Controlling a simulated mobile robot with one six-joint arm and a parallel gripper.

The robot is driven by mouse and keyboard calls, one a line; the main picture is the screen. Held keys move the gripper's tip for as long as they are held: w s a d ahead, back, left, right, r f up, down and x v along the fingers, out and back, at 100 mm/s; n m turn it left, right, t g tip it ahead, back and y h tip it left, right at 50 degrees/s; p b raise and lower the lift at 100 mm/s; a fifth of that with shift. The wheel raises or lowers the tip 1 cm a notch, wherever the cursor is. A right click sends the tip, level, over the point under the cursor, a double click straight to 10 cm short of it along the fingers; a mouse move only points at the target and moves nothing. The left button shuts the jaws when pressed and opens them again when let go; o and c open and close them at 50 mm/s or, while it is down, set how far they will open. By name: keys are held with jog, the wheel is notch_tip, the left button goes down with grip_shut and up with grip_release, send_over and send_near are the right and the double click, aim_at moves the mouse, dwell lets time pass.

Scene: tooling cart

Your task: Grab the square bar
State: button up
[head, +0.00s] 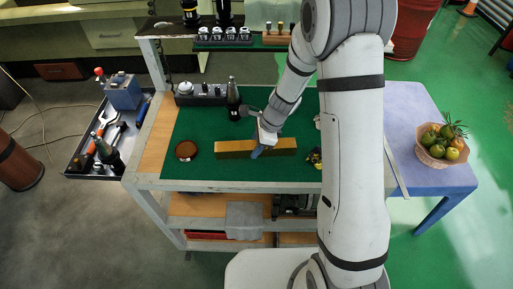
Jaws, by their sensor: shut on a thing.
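The square bar (235,149) is a long brass-coloured bar lying left to right on the green mat (200,123) of the cart top. My gripper (257,152) reaches down over the middle of the bar and is shut on it. The bar looks level and at or very near the mat; I cannot tell whether it is lifted. The fingers hide a small part of the bar.
A dark bottle (233,103) stands behind the bar. A round brown dish (186,150) lies to its left, and a small yellow and black item (314,157) lies to its right. A grey block with knobs (200,94) stands at the back left. A fruit basket (440,150) sits on the blue table.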

grip_shut()
jog(key=shift+r, duration=0.15)
